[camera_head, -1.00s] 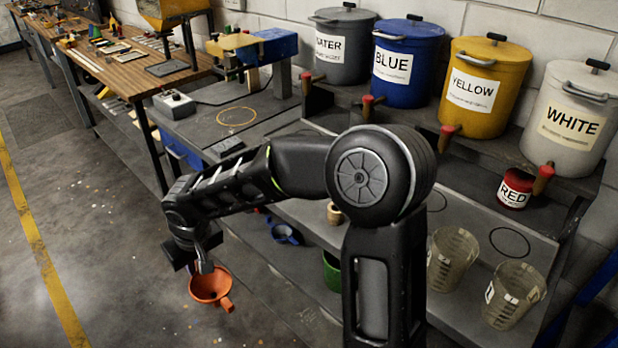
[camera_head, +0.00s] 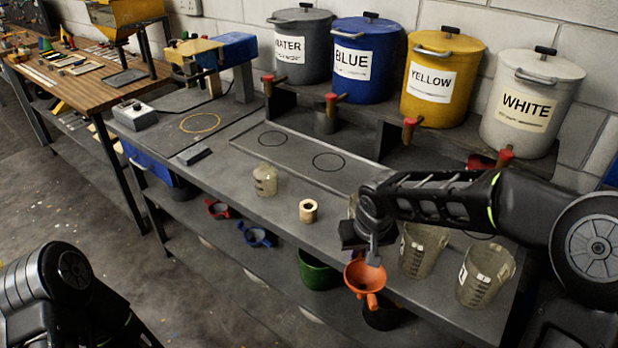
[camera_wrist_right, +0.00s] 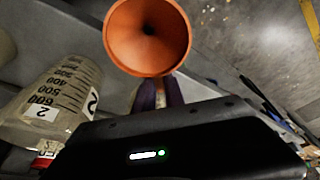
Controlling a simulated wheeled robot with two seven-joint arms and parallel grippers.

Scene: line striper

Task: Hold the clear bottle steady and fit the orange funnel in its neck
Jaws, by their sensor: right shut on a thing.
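The orange funnel (camera_head: 364,277) hangs from my right gripper (camera_head: 374,252), which is shut on it, in front of the bench edge near the beakers. In the right wrist view the funnel's wide mouth (camera_wrist_right: 150,35) faces the camera, held at its edge between the fingers (camera_wrist_right: 160,98). A clear bottle (camera_head: 265,181) stands upright on the bench top, well to the left of the funnel and apart from it. Its fine shape is too small to tell. My left arm shows at the bottom left; its gripper is out of the picture.
Clear beakers (camera_head: 486,277) stand right of the funnel. A wooden nut-like piece (camera_head: 308,211) stands between bottle and gripper. Blue (camera_head: 257,236) and red (camera_head: 221,209) funnels and a green container (camera_head: 316,272) are on the lower shelf. Labelled paint tubs (camera_head: 442,76) line the back.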

